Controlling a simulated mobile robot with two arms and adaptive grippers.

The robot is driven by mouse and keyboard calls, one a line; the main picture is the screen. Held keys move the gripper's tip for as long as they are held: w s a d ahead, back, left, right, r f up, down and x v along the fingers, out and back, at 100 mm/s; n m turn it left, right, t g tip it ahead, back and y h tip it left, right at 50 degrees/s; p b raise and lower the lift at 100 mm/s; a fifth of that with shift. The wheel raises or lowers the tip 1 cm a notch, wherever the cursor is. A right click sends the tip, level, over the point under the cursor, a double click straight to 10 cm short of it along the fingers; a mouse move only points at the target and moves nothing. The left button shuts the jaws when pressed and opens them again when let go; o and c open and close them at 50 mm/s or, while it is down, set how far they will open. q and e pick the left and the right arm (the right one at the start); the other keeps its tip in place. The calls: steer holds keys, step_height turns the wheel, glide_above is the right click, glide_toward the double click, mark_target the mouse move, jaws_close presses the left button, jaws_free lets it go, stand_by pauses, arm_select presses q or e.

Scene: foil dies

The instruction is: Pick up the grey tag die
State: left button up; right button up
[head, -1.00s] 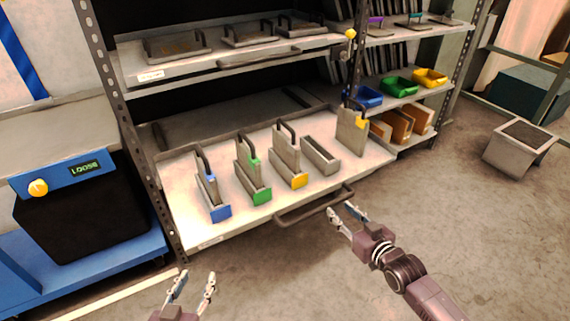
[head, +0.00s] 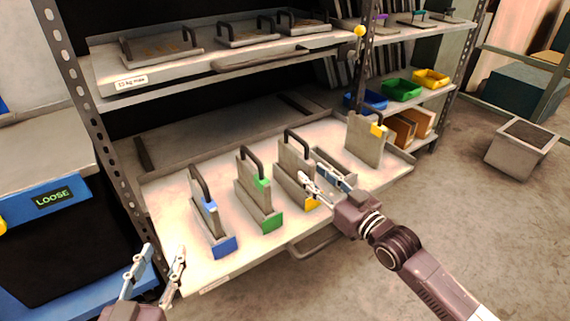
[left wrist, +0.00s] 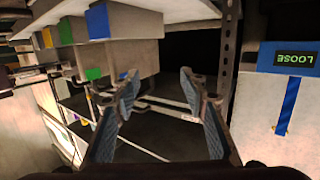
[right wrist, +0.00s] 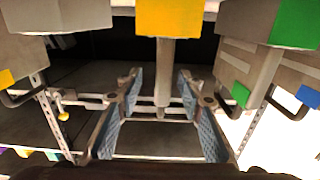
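The die with no bright tag, which I take for the grey tag die (head: 292,160), stands upright in the yellow-fronted holder (head: 311,204) on the pulled-out shelf. It has a dark handle on top. My right gripper (head: 312,174) is in front of it in the head view and hides part of it. In the right wrist view the picture is upside down. The die's narrow edge (right wrist: 165,70) shows between the open fingers of the right gripper (right wrist: 170,88); I cannot see contact. My left gripper (head: 165,249) is open and empty, left of the shelf.
The blue tag die (head: 203,205) and green tag die (head: 256,185) stand to the left. A grey holder (head: 335,166) with no die is right of the grey tag die. The yellow tag die (head: 366,140) stands further right. A shelf (head: 118,85) hangs above.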

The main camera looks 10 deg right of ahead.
mark_target(296, 160)
steer(key=shift+w+a, duration=0.1)
steer(key=shift+w, duration=0.2)
steer(key=shift+b+x, duration=0.45)
steer(key=shift+x, duration=0.8)
steer(key=b+x, duration=0.1)
steer(key=x, duration=0.1)
steer(key=b+x, duration=0.1)
steer(key=x, duration=0.1)
steer(key=shift+w+a+f, duration=0.1)
steer(key=shift+a+f, duration=0.15)
steer(key=shift+a, duration=0.05)
arm_select(q)
step_height(296, 160, up, 15)
steer(key=s+d+t+h, duration=0.1)
steer(key=s+t+h, duration=0.1)
steer(key=t, duration=0.5)
steer(key=shift+f+t+h, duration=0.2)
steer(key=shift+t+h, duration=0.1)
steer(key=shift+h, duration=0.1)
arm_select(e)
steer(key=shift+w+a, duration=0.1)
steer(key=shift+w, duration=0.2)
arm_select(q)
steer(key=shift+s, duration=0.1)
arm_select(e)
steer(key=shift+c, duration=0.2)
jaws_close()
